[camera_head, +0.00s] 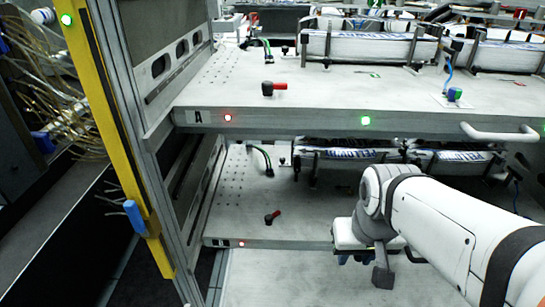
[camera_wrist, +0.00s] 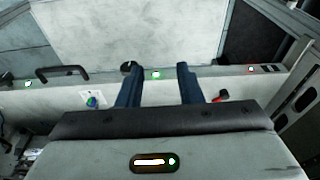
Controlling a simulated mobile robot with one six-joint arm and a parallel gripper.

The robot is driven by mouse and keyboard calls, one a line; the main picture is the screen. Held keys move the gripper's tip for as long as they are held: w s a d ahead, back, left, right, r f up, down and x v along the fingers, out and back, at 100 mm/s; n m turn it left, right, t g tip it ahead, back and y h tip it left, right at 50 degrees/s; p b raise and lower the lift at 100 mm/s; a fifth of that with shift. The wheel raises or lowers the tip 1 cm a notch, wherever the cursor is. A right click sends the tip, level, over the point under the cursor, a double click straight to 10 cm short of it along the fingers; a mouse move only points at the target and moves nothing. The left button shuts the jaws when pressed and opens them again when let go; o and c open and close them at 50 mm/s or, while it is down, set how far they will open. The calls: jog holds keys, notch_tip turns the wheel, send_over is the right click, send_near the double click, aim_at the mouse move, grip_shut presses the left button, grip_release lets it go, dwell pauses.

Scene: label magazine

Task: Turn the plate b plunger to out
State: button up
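Plate b (camera_head: 235,213) is the lower plate, below the upper plate marked A. Its plunger (camera_head: 272,217), a black knob with a red grip, stands near the plate's front left. The red grip points up and to the right. In the wrist view the red-tipped plunger (camera_wrist: 222,96) is just right of my right finger and apart from it. My gripper (camera_wrist: 158,69) is open, with two dark blue fingers spread and nothing visible between them but the plate's edge and a green light. In the head view my arm hides part of plate b.
The upper plate A (camera_head: 195,117) overhangs plate b and has its own red plunger (camera_head: 273,88) and a front handle (camera_head: 498,132). Plate b's front edge carries a red light (camera_head: 241,244). A yellow post (camera_head: 110,130) stands at the left. Bundles sit at the back.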

jog(key=w+a+f+m+b, duration=0.1)
jog(key=w+f+b, duration=0.2)
jog(key=w+b, duration=0.25)
jog(key=m+h+b, duration=0.3)
jog(key=m+b, duration=0.6)
jog(key=b, duration=1)
send_near(276, 212)
jog(key=s+a+f, duration=0.5)
jog(key=s+a, duration=0.3)
jog(key=shift+t, duration=0.3)
jog(key=w+d+b, duration=0.1)
jog(key=w+d, duration=0.2)
jog(key=w+d+b, duration=0.2)
jog(key=d, duration=0.1)
jog(key=w+d+f+b, duration=0.1)
jog(key=w+d, duration=0.2)
jog(key=shift+w+d+b, duration=0.2)
jog(key=shift+w+b, duration=0.15)
jog(key=shift+x, duration=0.8)
jog(key=shift+c, duration=0.5)
